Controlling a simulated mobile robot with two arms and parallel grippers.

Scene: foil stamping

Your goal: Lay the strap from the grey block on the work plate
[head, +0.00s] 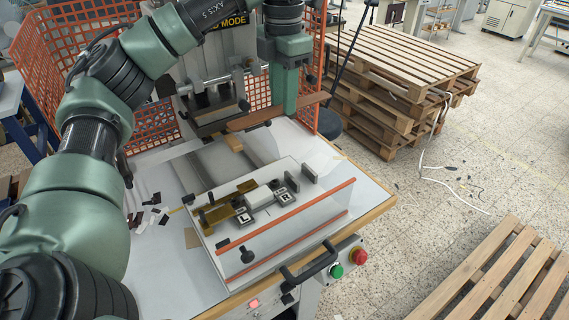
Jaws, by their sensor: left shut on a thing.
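The strap (247,122) is a long, flat brown strip held roughly level above the back of the work table. My left gripper (281,114) points down from the top and is shut on the strap near its middle; its fingertips are partly hidden. The pale work plate (222,249) lies on the table in front, with brass clamps (221,213) and a white piece with black-and-white markers (262,197) on it. A small grey block (310,173) stands upright at the plate's right back. The strap is clear of the plate. My right gripper is out of view.
The press head (212,104) is just left of the strap. A clear guard with orange edges (287,215) and a black handle (312,263) lies along the plate's front. Orange mesh (90,50) stands behind. Pallets (400,65) are stacked to the right.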

